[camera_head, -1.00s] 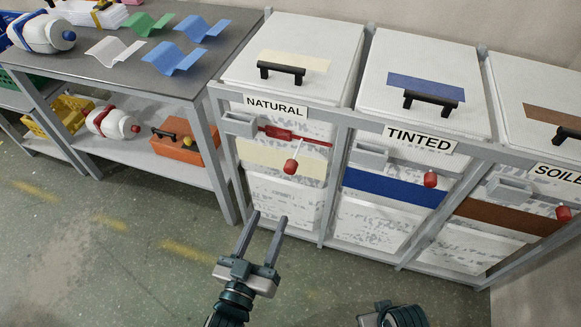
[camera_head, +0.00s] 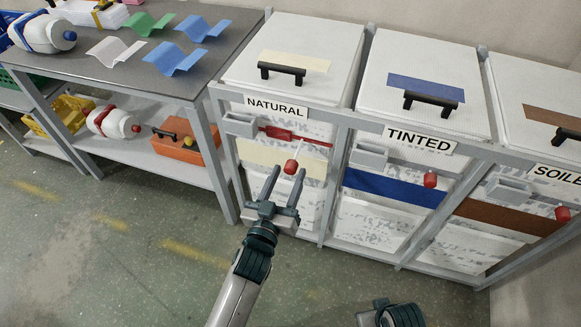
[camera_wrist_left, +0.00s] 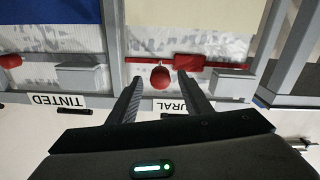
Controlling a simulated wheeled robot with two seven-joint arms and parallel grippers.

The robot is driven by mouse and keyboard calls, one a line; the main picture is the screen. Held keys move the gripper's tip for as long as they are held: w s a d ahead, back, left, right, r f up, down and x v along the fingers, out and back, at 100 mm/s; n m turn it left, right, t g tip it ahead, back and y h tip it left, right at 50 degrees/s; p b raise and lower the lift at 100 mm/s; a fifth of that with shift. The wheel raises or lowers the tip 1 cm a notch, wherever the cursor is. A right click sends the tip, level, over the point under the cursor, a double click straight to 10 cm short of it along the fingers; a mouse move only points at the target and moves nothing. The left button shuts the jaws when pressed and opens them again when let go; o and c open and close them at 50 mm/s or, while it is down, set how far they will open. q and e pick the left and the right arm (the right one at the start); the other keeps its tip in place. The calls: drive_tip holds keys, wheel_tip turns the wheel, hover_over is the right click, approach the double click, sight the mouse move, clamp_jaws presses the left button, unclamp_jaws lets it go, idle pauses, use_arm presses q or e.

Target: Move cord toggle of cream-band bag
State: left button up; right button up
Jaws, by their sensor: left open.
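The cream-band bag (camera_head: 312,160) hangs in the frame under the NATURAL label, with a cream band across its front. Its red cord toggle (camera_head: 291,167) hangs on a short cord below a red strap piece (camera_head: 290,133). My left gripper (camera_head: 286,172) is open in front of this bag, its fingertips just at either side of the toggle in the picture. In the left wrist view the red toggle (camera_wrist_left: 160,76) shows between and beyond the fingertips (camera_wrist_left: 160,77); I see no contact. A part of my right arm shows at the bottom of the head view; its jaws are not visible.
The TINTED bag with a blue band (camera_head: 394,188) and its red toggle (camera_head: 430,180) hang to the right. A brown-band bag (camera_head: 508,217) is further right. A grey table (camera_head: 105,70) with wavy sheets and a lower shelf stands left. The floor in front is clear.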

use_arm(q)
drive_tip(key=x, duration=0.2)
drive_tip(key=shift+w+d, duration=0.1)
drive_tip(key=shift+w, duration=0.4)
clamp_jaws()
drive_tip(key=shift+w+d, duration=0.2)
drive_tip(key=shift+w, duration=0.2)
drive_tip(key=x, duration=0.5)
drive_tip(key=shift+w, duration=0.3)
drive_tip(key=shift+w+d, duration=0.15)
drive_tip(key=shift+w, duration=0.3)
unclamp_jaws()
drive_tip(key=shift+s+f, duration=0.1)
drive_tip(key=shift+s, duration=0.3)
approach(289, 172)
drive_tip(key=shift+w+d, duration=0.2)
drive_tip(key=shift+w, duration=0.4)
use_arm(e)
drive_tip(key=shift+s, duration=0.65)
